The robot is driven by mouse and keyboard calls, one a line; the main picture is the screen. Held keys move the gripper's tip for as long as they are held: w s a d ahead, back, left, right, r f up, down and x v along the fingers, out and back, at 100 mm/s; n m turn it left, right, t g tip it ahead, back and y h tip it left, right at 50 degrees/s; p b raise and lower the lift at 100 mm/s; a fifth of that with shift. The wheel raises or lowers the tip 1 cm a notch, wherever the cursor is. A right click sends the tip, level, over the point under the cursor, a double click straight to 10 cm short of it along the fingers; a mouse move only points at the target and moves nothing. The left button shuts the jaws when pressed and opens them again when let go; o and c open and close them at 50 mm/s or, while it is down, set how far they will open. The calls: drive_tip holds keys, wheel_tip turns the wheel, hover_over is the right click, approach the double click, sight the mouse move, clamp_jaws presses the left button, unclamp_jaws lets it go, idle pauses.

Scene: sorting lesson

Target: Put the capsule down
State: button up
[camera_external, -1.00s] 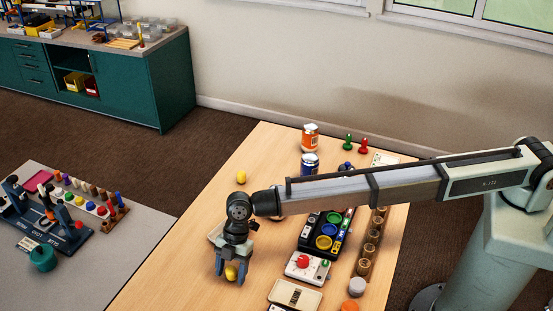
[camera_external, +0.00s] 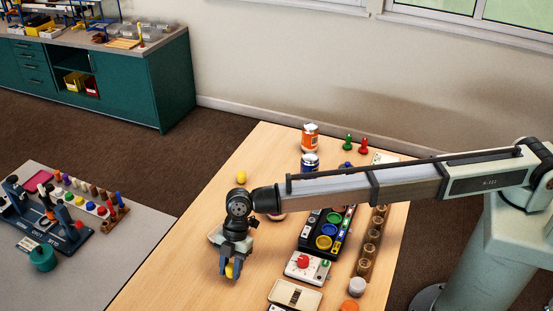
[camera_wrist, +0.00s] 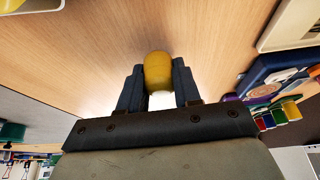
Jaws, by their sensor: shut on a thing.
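My gripper (camera_external: 231,275) is shut on a capsule (camera_external: 229,271) with a yellow end, over the near left part of the wooden table. In the wrist view the capsule (camera_wrist: 158,72) sits between the two dark fingers of my gripper (camera_wrist: 159,88). Its rounded yellow end points away from the palm and a white part shows nearer the palm. Whether it touches the table is hard to tell. Another yellow rounded object (camera_external: 241,177) lies farther back on the table, apart from my gripper.
A pale tray (camera_external: 215,235) is partly hidden behind my gripper. A dark tray with coloured rings (camera_external: 327,242), a white box with a red knob (camera_external: 303,266) and a row of brown cups (camera_external: 371,243) stand to the right. The table's left front is bare.

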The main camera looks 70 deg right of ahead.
wheel_tip(320, 180, up, 8)
drive_tip(key=w+d+r+m+t, duration=0.1)
drive_tip(key=w+d+r, duration=0.3)
drive_tip(key=w+d, duration=0.3)
drive_tip(key=w+d+r+m, duration=0.1)
drive_tip(key=w+d+r, duration=0.25)
drive_tip(key=d, duration=0.55)
drive_tip(key=shift+s+a+f+n+g, duration=0.15)
drive_tip(key=shift+f+n, duration=0.2)
drive_tip(key=shift+f, duration=1.4)
drive_tip(key=shift+s+f+n+g, duration=0.2)
drive_tip(key=shift+f+n, duration=0.1)
drive_tip(key=shift+f, duration=1.45)
drive_tip(key=shift+s+a+f+n+g, duration=0.15)
drive_tip(key=shift+f+n, duration=0.2)
drive_tip(key=shift+f, duration=1.4)
drive_tip(key=shift+f, duration=0.45)
drive_tip(key=o, duration=1)
drive_tip(key=shift+r, duration=0.1)
drive_tip(key=shift+r, duration=0.3)
drive_tip(key=v, duration=1.2)
